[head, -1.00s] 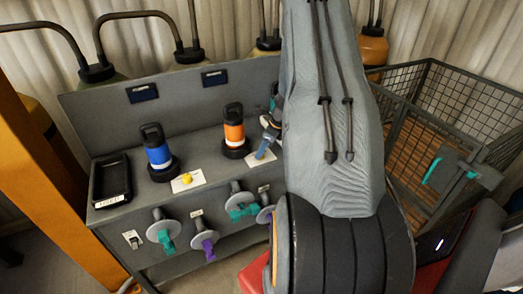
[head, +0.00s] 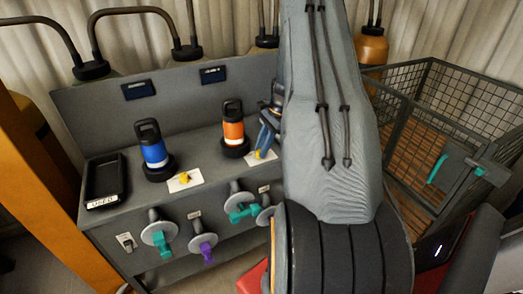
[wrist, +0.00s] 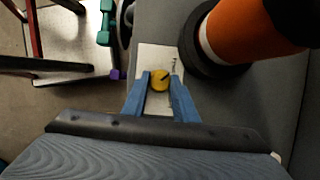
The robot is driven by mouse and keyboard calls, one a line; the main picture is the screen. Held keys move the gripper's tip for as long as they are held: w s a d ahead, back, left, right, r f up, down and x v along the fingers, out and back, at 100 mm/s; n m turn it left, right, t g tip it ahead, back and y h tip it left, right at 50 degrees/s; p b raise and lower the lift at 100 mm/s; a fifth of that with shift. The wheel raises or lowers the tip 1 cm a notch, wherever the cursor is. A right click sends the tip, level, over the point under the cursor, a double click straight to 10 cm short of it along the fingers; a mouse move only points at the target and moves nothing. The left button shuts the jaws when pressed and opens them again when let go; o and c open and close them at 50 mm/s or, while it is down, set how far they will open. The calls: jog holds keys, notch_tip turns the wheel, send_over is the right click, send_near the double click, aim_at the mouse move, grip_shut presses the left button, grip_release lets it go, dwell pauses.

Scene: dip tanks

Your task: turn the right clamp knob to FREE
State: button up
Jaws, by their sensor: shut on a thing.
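The right clamp knob (wrist: 161,79) is yellow and round, with a dark line on its top slanting toward the upper right in the wrist view. It sits on a white plate (wrist: 149,56) with small dark marks I cannot read. My gripper (wrist: 159,84) has its two blue fingers on either side of the knob, shut on it. In the head view my gripper (head: 267,138) reaches down over the right white plate (head: 264,156), and the knob is hidden there. The other yellow knob (head: 184,178) stands on its own plate to the left.
An orange canister (head: 234,131) stands close beside the right knob, and a blue canister (head: 153,153) farther left. A black tray (head: 103,183) lies at the bench's left end. Teal (head: 163,244) and purple (head: 205,252) handles stick out of the bench front. A wire cage (head: 445,125) stands at right.

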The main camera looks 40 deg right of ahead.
jog(key=shift+n, duration=0.4)
jog(key=o, duration=1.1)
jog(key=shift+a, duration=0.1)
jog(key=b+v, duration=0.2)
jog(key=v, duration=0.5)
jog(key=shift+r+b, duration=0.35)
jog(key=shift+w, duration=0.1)
